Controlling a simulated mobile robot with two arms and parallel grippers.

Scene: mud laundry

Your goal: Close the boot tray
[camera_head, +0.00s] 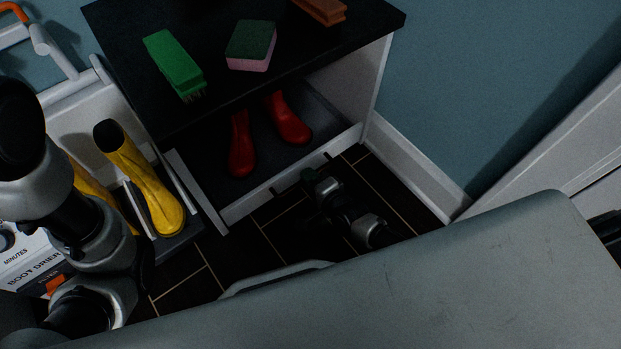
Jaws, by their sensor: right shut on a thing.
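The boot tray (290,178) is a drawer low in the dark-topped cabinet, pulled partly out with its pale front standing away from the cabinet body. A pair of red boots, one on the left (242,145) and one on the right (288,119), stands upright inside it. My right gripper (311,179) is at the outer side of the tray's front, shut on its dark handle (277,191); the fingers are small and dark here. My left arm shows at the left edge, but I do not see its gripper fingers.
Yellow boots (152,190) stand left of the tray, near a boot dryer (32,268). On the cabinet top (205,40) lie a green brush (173,62), a green and pink sponge (251,46) and a brown brush (321,10). Dark tiled floor is clear before the tray.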

